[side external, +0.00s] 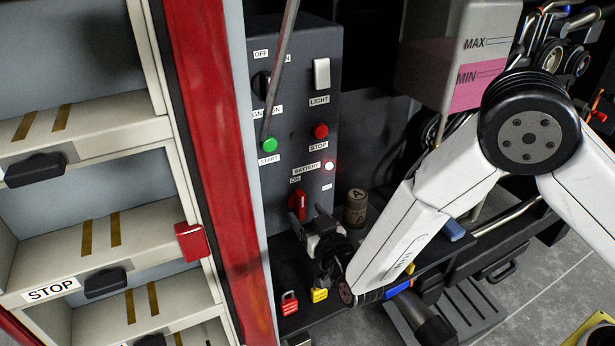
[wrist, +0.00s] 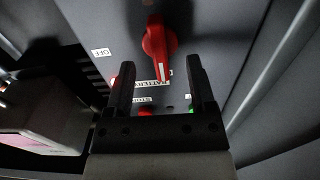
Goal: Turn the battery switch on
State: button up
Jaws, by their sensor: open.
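The battery switch is a red rotary knob (side external: 297,205) low on the dark control panel (side external: 328,110), under a BATTERY label. OFF and ON labels sit near it. In the wrist view the red knob (wrist: 155,38) is at the top centre, with its white-marked narrow end near the BATTERY label. My gripper (side external: 306,217) is right in front of the knob in the side view. In the wrist view my gripper (wrist: 161,60) is open, and the knob's narrow end appears between the fingertips. I cannot tell whether they touch it. A lamp (side external: 329,166) near the BATTERY label glows red.
Above are a green START button (side external: 270,145), a red STOP button (side external: 320,131) and a light switch (side external: 321,73). A brown cylinder (side external: 356,208) stands right of my gripper. Red (side external: 289,303) and yellow (side external: 320,295) padlocks are below. A red post (side external: 212,150) stands left.

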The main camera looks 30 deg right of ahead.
jog(key=s, duration=0.6)
jog(key=shift+s, duration=0.25)
jog(key=shift+s, duration=0.15)
dwell(0.4)
jog(key=s, duration=0.7)
jog(key=shift+s, duration=0.25)
